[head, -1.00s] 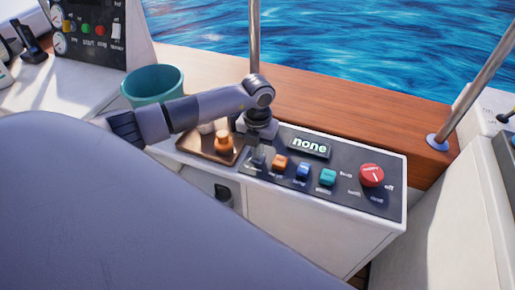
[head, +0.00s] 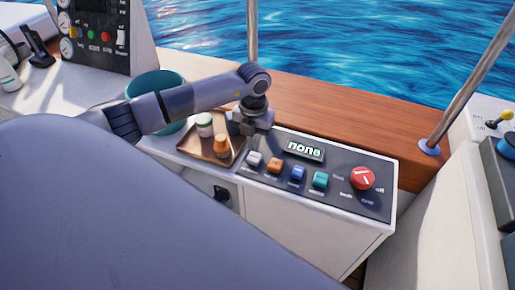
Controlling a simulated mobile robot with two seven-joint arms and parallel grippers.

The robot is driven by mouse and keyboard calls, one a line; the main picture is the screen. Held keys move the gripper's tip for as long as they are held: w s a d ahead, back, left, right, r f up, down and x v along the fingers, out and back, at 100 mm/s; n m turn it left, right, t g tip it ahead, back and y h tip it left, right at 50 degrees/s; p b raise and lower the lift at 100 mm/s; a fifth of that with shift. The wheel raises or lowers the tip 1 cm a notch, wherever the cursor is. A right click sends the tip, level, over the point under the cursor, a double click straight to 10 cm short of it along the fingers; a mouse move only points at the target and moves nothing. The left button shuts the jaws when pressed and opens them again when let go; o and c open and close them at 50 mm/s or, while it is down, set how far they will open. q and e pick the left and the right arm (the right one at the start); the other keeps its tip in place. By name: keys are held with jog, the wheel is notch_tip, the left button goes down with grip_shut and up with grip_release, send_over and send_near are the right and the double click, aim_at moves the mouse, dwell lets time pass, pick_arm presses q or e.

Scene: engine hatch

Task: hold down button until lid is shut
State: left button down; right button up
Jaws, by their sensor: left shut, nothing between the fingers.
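The control panel (head: 335,199) sits on a white box in the middle of the head view. It carries a row of buttons: white (head: 254,159), orange (head: 275,165), blue (head: 298,173) and teal (head: 320,180). A red round knob (head: 362,178) is at its right end, and a small display (head: 304,149) reads "none". My left gripper (head: 256,139) points down above the panel's left end, shut and empty, just behind the white button. It appears apart from the buttons. The lid is not identifiable here. My right gripper is not in view.
A brown tray (head: 193,151) with a small white jar (head: 204,125) and an orange-topped item (head: 222,147) lies left of the panel. A teal bucket (head: 150,82) stands behind my left arm. A metal post (head: 252,35) rises behind the gripper. A wooden ledge (head: 340,115) runs behind the panel.

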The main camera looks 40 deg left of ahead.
aim_at(254, 156)
pick_arm(q)
notch_tip(254, 156, up, 9)
jog(key=shift+w+b, duration=0.15)
jog(key=shift+b, duration=0.15)
jog(key=shift+a+f, duration=0.1)
